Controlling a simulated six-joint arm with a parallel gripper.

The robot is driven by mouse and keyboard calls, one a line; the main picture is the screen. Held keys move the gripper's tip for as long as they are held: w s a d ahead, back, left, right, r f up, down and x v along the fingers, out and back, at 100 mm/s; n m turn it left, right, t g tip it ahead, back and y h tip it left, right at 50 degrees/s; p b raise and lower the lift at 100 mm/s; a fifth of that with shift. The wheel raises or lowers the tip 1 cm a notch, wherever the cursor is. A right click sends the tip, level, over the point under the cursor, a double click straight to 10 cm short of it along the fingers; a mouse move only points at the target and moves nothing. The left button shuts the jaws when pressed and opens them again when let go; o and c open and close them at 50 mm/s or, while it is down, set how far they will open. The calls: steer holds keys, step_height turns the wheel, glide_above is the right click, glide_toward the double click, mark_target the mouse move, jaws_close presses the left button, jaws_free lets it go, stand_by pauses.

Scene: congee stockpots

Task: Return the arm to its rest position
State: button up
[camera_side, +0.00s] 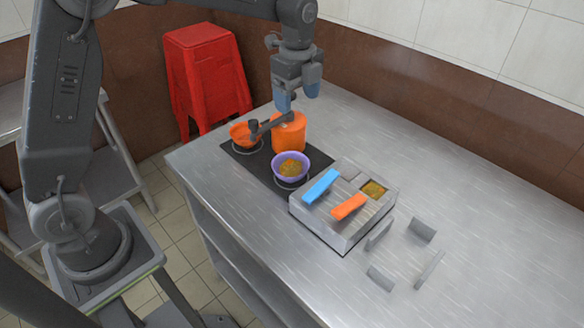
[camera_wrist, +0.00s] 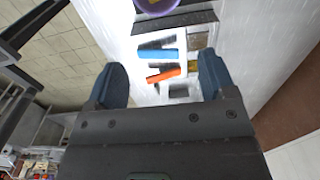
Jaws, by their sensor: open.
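My gripper (camera_side: 298,98) is open and empty, with its blue fingertips pointing down above the back part of the steel counter. It hangs just above and behind an orange pot (camera_side: 289,132) in the side view. In the wrist view my gripper (camera_wrist: 162,85) has its two dark fingers wide apart with nothing between them. Beyond the fingers, the blue bar (camera_wrist: 158,54) and the orange bar (camera_wrist: 163,75) lie on the steel container.
A purple bowl (camera_side: 290,167) of food and an orange bowl (camera_side: 244,135) are on the dark hob plate. A steel container (camera_side: 330,228) holds compartments. Upright metal plates (camera_side: 422,229) stand to its right. A red stool (camera_side: 205,75) is behind. The counter's right side is clear.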

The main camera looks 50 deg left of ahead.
steer(key=shift+r, duration=0.2)
steer(key=s+r+n+t, duration=0.2)
steer(key=s+r+n, duration=0.25)
steer(key=s, duration=0.25)
steer(key=s+r+n+t, duration=0.1)
steer(key=s+r+n, duration=0.2)
steer(key=s+n, duration=0.3)
steer(key=s+f+n+t, duration=0.2)
steer(key=s+n, duration=0.5)
steer(key=s, duration=0.6)
steer(key=shift+a+f+t, duration=0.15)
steer(key=shift+a+t, duration=0.05)
steer(key=shift+t, duration=0.1)
